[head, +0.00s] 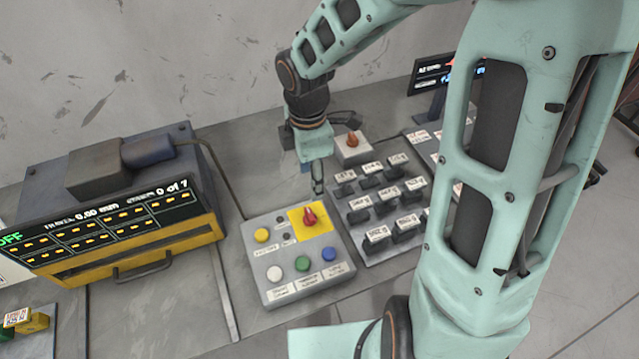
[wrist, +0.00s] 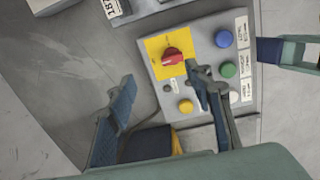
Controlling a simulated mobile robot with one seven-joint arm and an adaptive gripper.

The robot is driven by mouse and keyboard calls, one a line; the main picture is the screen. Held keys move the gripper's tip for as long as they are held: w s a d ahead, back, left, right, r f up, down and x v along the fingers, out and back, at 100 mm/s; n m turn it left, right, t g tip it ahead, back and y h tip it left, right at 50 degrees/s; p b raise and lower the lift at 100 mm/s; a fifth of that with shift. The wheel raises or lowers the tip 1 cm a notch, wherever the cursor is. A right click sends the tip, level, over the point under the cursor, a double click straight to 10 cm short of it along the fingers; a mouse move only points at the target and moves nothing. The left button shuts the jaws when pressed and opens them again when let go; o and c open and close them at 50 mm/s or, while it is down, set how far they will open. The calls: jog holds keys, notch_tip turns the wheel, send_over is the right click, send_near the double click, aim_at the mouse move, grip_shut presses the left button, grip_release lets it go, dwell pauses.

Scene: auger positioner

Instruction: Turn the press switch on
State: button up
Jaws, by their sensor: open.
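A grey control box (head: 322,272) sits on the bench and carries a red rotary knob (head: 309,215) on a yellow square plate. The box also has white, green, blue and yellow round buttons; its small labels are unreadable. In the wrist view the red knob (wrist: 172,57) is just beyond the fingertips. My gripper (head: 318,188) is above the knob's far side, pointing down, with fingers spread and nothing between them. In the wrist view my gripper (wrist: 165,92) has its right finger close beside the plate. I cannot tell whether it touches. Which control is labelled as the press switch is unreadable.
A panel of several dark labelled switches (head: 388,244) stands right of the box. A small box with an orange-red knob (head: 352,141) is behind it. A machine with a display (head: 110,222) reading OFF stands left. My forearm covers the right side.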

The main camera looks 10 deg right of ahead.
aim_at(310, 214)
jog(key=shift+g, duration=0.3)
jog(key=f, duration=0.3)
jog(key=s+f+b, duration=0.1)
jog(key=f, duration=0.3)
jog(key=f+b, duration=0.1)
jog(key=f, duration=0.3)
jog(key=shift+s+a+f, duration=0.1)
jog(key=shift+s+a, duration=0.25)
jog(key=c, duration=1.2)
